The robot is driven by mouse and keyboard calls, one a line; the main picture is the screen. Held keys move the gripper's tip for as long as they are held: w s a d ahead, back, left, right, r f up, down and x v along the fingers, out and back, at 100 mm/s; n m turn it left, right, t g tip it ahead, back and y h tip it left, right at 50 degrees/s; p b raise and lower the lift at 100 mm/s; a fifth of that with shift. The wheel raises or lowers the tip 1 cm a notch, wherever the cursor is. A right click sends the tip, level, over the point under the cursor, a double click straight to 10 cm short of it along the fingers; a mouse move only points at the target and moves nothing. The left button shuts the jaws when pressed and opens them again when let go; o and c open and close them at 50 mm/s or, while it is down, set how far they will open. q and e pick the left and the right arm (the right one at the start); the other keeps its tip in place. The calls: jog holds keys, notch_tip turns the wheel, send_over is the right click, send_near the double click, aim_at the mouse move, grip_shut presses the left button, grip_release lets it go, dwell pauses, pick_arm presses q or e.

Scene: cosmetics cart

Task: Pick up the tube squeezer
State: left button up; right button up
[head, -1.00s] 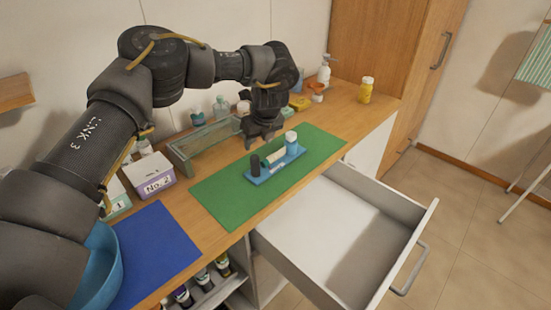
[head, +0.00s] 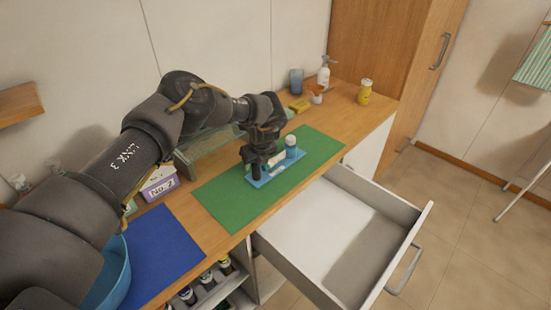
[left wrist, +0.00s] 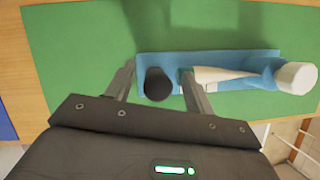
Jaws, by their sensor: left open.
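The tube squeezer shows in the head view as a blue base (head: 264,182) on the green mat, with a dark upright knob (head: 256,171) at its left end. In the left wrist view the same blue base (left wrist: 225,58) has the black knob (left wrist: 157,85) at left. A tube (left wrist: 225,75) with a white cap (left wrist: 297,77) lies toward its right end. My left gripper (head: 258,160) is open, above the left end of the base. In the left wrist view its fingers (left wrist: 158,78) stand on either side of the knob. Whether they touch it, I cannot tell. My right gripper is not in view.
The green mat (head: 217,204) has free room around the base. An open white drawer (head: 320,215) juts out below the counter. A blue mat (head: 160,250), a box marked No. 2 (head: 160,184) and a glass-sided tray (head: 190,158) are to the left.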

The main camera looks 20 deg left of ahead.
pick_arm(q)
jog(key=shift+f, duration=0.15)
grip_shut()
dwell(0.5)
